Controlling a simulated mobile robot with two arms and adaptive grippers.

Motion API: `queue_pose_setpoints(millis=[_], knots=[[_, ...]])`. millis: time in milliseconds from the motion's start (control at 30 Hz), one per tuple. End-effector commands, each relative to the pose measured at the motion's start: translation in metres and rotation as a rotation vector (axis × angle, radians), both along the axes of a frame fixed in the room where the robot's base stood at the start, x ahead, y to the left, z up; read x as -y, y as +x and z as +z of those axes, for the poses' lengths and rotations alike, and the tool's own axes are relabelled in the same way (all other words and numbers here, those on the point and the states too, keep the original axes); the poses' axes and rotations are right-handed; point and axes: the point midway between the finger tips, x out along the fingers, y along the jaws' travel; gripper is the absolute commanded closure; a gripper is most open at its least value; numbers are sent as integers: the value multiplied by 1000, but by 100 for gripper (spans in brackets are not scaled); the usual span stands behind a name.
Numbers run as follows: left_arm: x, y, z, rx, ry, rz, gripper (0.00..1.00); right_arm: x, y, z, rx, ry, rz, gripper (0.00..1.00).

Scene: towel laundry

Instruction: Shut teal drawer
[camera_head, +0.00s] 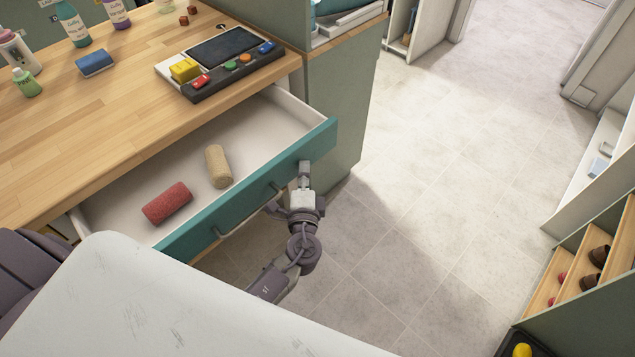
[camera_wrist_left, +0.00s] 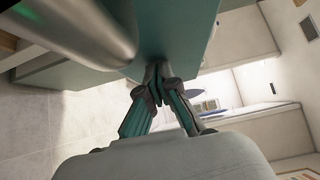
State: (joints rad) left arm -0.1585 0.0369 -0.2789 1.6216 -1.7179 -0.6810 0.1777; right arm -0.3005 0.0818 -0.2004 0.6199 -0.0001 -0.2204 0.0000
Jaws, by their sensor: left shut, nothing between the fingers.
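The teal drawer (camera_head: 322,141) stands open under the wooden counter, with its white inside showing. A rolled red towel (camera_head: 167,203) and a rolled beige towel (camera_head: 217,166) lie in it. A metal bar handle (camera_head: 247,212) runs along its teal front. My left gripper (camera_head: 305,168) is shut and empty, with its fingertips at the drawer front, right of the handle. In the left wrist view the fingertips (camera_wrist_left: 159,66) are together close to the teal front (camera_wrist_left: 178,30), and the blurred metal handle (camera_wrist_left: 95,30) passes nearby. I cannot tell whether they touch the front. My right gripper is not in view.
The wooden counter (camera_head: 95,130) above the drawer holds a dark tray (camera_head: 228,70) with coloured blocks, a blue block (camera_head: 94,63) and several bottles. A green-grey cabinet (camera_head: 340,105) stands right of the drawer. Open tiled floor (camera_head: 430,190) lies right. A shoe shelf (camera_head: 585,265) stands at far right.

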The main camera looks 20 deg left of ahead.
Motion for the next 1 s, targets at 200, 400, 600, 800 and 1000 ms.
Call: queue_pose_setpoints(millis=[200,400,600,800,1000], knots=[[-59,24,-2,5,4,4,100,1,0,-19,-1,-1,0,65],[-111,45,-2,5,4,5,100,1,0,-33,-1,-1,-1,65],[-160,66,-2,4,4,5,100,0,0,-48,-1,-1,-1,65],[-199,82,-1,2,2,5,100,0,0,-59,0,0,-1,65],[-224,92,-1,1,2,4,100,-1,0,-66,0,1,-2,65]])
